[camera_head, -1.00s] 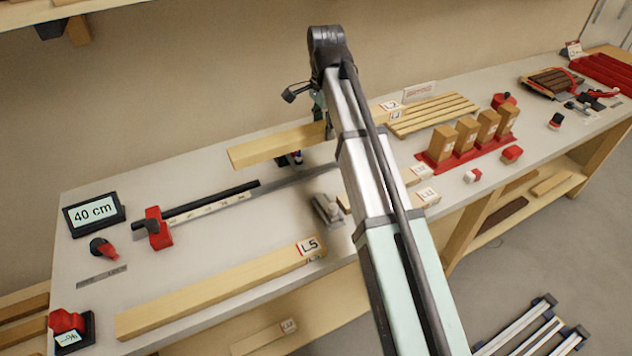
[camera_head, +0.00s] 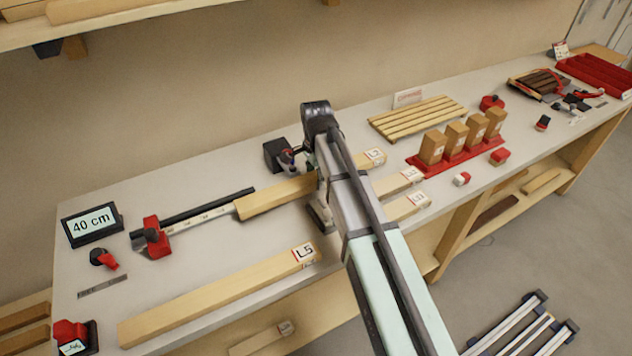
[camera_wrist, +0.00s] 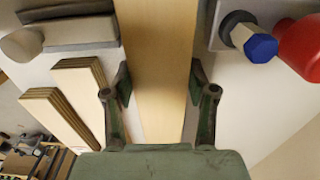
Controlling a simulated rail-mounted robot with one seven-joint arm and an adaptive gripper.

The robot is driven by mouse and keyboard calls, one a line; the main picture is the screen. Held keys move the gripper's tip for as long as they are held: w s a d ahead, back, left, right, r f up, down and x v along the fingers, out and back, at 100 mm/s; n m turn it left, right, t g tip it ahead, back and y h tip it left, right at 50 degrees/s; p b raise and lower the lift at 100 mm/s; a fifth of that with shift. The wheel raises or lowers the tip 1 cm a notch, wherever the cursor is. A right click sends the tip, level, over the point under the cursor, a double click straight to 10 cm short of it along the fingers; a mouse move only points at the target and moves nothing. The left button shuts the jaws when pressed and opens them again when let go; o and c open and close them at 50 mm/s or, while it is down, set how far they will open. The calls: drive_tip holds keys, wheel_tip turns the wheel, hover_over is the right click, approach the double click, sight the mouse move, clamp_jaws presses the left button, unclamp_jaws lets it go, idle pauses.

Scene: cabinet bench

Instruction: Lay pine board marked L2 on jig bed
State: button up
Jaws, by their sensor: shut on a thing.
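The pine board marked L2 (camera_head: 275,195) is in my gripper, which is mostly hidden behind my arm in the head view. In the wrist view the board (camera_wrist: 158,45) runs between the two fingers of my gripper (camera_wrist: 160,88), which is shut on it. The board's label (camera_head: 375,155) shows on its right end. Its left end is over the right part of the jig bed (camera_head: 205,216), in line with the black fence (camera_head: 195,210) and scale. I cannot tell whether it touches the bed. A red stop (camera_head: 155,238) stands at the bed's left.
A board marked L5 (camera_head: 220,292) lies along the front edge. Two shorter boards (camera_head: 398,182) (camera_head: 408,206) lie right of my arm. A black box (camera_head: 277,154) stands behind the held board. A 40 cm display (camera_head: 92,224) is at left; a red rack of blocks (camera_head: 458,155) is at right.

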sight(316, 176)
drive_tip(key=shift+f, duration=1.4)
drive_tip(key=shift+f, duration=0.1)
drive_tip(key=o, duration=1.5)
drive_tip(key=shift+o, duration=0.2)
wheel_tip(316, 176, up, 12)
drive_tip(key=shift+r+b, duration=0.1)
drive_tip(key=shift+b, duration=0.95)
